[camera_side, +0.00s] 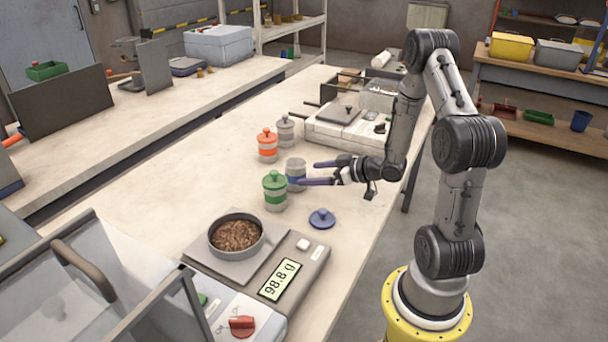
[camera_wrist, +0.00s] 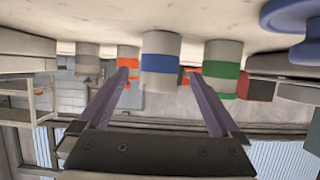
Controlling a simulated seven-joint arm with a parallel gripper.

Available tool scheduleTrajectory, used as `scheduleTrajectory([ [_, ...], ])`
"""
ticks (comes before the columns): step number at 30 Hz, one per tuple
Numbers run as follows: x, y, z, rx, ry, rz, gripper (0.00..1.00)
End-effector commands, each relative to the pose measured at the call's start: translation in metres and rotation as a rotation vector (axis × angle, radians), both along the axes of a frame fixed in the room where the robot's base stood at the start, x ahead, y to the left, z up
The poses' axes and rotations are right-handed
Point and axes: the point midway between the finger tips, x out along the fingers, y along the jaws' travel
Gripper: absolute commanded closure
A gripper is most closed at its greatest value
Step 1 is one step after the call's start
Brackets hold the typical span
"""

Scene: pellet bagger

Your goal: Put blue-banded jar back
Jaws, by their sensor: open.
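The blue-banded jar (camera_side: 296,168) stands upright without its lid on the white table, partly behind the green-banded jar and a finger. In the upside-down wrist view the jar (camera_wrist: 160,62) is centred between the fingers. My gripper (camera_side: 311,173) is open and level, with its two purple fingers pointing at the jar. In the wrist view the gripper (camera_wrist: 160,75) has a gap on both sides of the jar. I cannot tell whether the tips reach past its near side. The blue lid (camera_side: 322,218) lies apart on the table, in front of the gripper.
The green-banded jar (camera_side: 275,194) stands close by the blue-banded one. An orange-banded jar (camera_side: 267,147) and a grey jar (camera_side: 285,131) stand farther back, lidded. A scale (camera_side: 310,257) reading 98.8 g bears a pan of pellets (camera_side: 236,236). The left of the table is clear.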

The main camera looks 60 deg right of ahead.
Motion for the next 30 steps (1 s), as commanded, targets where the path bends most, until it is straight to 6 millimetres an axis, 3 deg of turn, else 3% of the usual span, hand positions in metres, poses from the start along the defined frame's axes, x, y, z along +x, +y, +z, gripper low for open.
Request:
scheduleTrajectory([
  [4, -0.006, 0.0, 0.007, -0.018, 0.014, -0.002, 0.01],
  [8, 0.003, 0.001, 0.024, -0.103, 0.086, -0.016, 0.01],
  [13, 0.011, 0.012, 0.071, -0.244, 0.227, -0.091, 0.01],
  [17, -0.001, 0.036, 0.111, -0.288, 0.316, -0.158, 0.01],
  [20, -0.02, 0.063, 0.138, -0.28, 0.374, -0.195, 0.01],
  [24, -0.062, 0.111, 0.164, -0.216, 0.455, -0.203, 0.01],
  [30, -0.137, 0.181, 0.176, -0.086, 0.577, -0.114, 0.01],
])
